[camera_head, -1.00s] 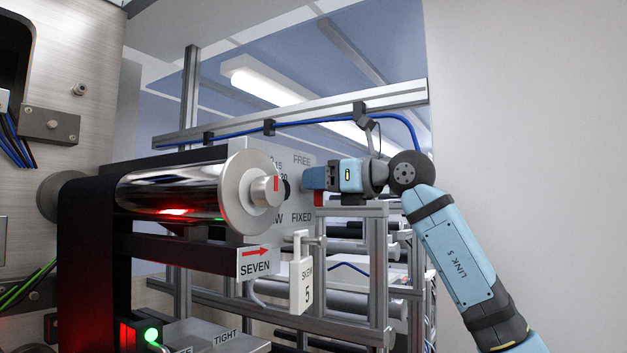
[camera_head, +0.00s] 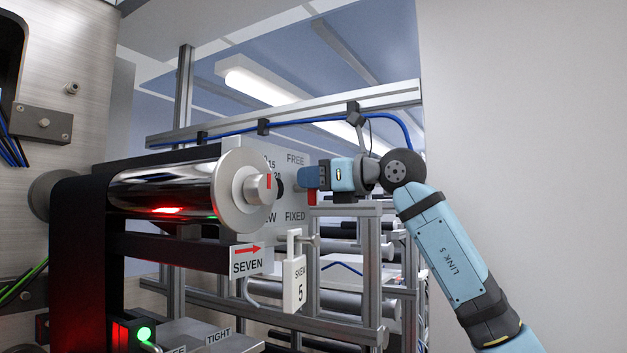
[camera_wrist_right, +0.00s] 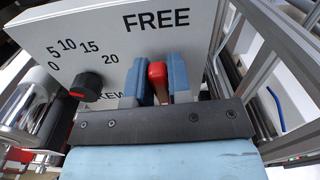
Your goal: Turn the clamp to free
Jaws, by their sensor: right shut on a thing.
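The clamp's red lever (camera_wrist_right: 157,72) stands between the two blue fingers of my right gripper (camera_wrist_right: 156,82), below the word FREE on the white plate (camera_wrist_right: 85,35). My right gripper (camera_head: 311,177) is shut on the lever. In the head view it comes in from the right, level with the plate (camera_head: 295,195) between the words FREE and FIXED. A bit of red (camera_head: 312,197) shows just below its fingertips. The lever's pivot is hidden. My left gripper is not in view.
A black skew knob (camera_wrist_right: 90,86) with a number scale is left of the gripper. A shiny roller (camera_head: 165,185) with a metal end disc (camera_head: 238,193) is close by on the left. A SKEW 5 tag (camera_head: 294,283) hangs below. Frame rails (camera_head: 372,270) stand behind.

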